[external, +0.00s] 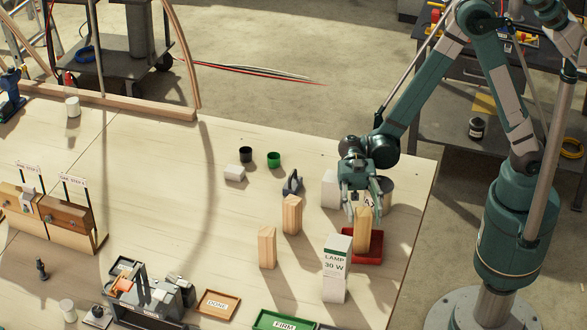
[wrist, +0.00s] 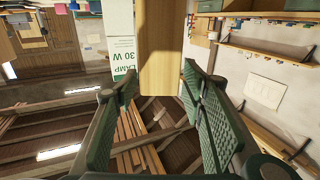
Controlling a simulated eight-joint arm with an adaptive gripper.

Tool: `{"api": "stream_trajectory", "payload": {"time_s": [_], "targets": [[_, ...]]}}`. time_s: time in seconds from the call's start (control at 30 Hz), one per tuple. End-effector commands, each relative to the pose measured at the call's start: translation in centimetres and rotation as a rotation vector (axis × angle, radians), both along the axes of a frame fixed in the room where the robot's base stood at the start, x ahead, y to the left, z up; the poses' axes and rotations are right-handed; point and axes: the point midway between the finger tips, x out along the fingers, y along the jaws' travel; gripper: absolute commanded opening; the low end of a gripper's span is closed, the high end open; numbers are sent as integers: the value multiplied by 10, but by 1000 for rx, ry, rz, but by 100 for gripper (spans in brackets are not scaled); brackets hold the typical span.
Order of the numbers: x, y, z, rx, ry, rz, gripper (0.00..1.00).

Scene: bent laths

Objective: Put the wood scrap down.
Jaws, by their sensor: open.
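A light wood block (external: 362,232) stands upright at the red tray (external: 374,250), on the right of the bench; it seems to be inside the tray, but its foot is hard to make out. My gripper (external: 366,208) is just above it, pointing down, with its fingers apart around the block's upper end. In the wrist view the block (wrist: 160,45) reaches up to between the fingertips of my gripper (wrist: 160,82), with a gap on each side. Two more upright wood blocks stand to the left, one nearer (external: 267,248) and one farther (external: 292,215).
A white LAMP 30 W box (external: 337,254) stands close to the tray's left front, on another white box. A white box (external: 330,190) and a dark grey can (external: 386,192) are close behind my gripper. A DONE tray (external: 217,304) lies at the front; the bench's middle left is clear.

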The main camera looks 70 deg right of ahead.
Motion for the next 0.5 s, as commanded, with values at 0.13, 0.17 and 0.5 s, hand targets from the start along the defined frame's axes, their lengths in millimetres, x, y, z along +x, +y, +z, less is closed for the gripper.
{"api": "stream_trajectory", "payload": {"time_s": [0.13,0.17,0.5], "targets": [[1,-3,3,0,0,-1,41],[2,-4,3,0,0,-1,41],[16,-37,3,0,0,-3,41]]}}
